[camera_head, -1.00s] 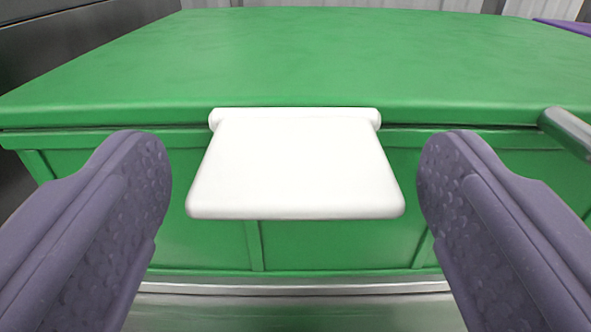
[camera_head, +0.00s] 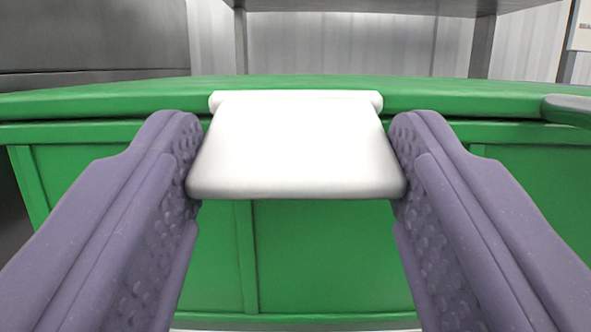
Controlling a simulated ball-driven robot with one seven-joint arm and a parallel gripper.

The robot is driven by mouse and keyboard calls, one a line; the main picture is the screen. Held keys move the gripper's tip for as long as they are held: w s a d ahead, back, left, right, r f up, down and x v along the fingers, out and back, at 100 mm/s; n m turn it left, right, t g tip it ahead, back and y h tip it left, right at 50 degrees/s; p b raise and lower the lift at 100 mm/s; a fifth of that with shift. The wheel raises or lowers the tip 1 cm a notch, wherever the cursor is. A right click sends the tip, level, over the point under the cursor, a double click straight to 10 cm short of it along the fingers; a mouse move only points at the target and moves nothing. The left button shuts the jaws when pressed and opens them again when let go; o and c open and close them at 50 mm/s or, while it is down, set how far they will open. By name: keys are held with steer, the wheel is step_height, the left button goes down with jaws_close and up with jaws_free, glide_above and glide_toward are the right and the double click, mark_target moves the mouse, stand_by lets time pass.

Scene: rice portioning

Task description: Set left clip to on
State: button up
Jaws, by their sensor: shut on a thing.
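A white clip (camera_head: 297,150) is hinged at the top on the front rim of a green box and sticks out toward me. My gripper (camera_head: 296,165) has one purple finger on each side of the clip, shut on its left and right edges. The green box (camera_head: 320,255) with its green lid (camera_head: 460,98) fills the middle of the view. The clip's underside is hidden.
A grey handle-like part (camera_head: 568,109) sits at the right end of the lid's front edge. Behind the box are a grey metal shelf with posts (camera_head: 483,45) and a pale corrugated wall (camera_head: 340,42). A dark grey panel (camera_head: 95,40) stands at the back left.

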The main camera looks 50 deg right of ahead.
steer(key=h+b, duration=0.1)
steer(key=b, duration=0.1)
steer(key=f+t+h+b, duration=0.1)
steer(key=b, duration=0.1)
steer(key=t+b, duration=0.1)
steer(key=b, duration=0.2)
steer(key=shift+w+d+f+h, duration=0.25)
steer(key=shift+d+f+h, duration=0.05)
steer(key=shift+f+h, duration=0.1)
steer(key=shift+r, duration=0.1)
steer(key=o, duration=1.1)
steer(key=shift+c, duration=0.2)
steer(key=p+v, duration=0.1)
steer(key=v, duration=0.6)
steer(key=shift+s+a+f, duration=0.15)
steer(key=shift+a+f, duration=0.05)
steer(key=shift+f, duration=0.1)
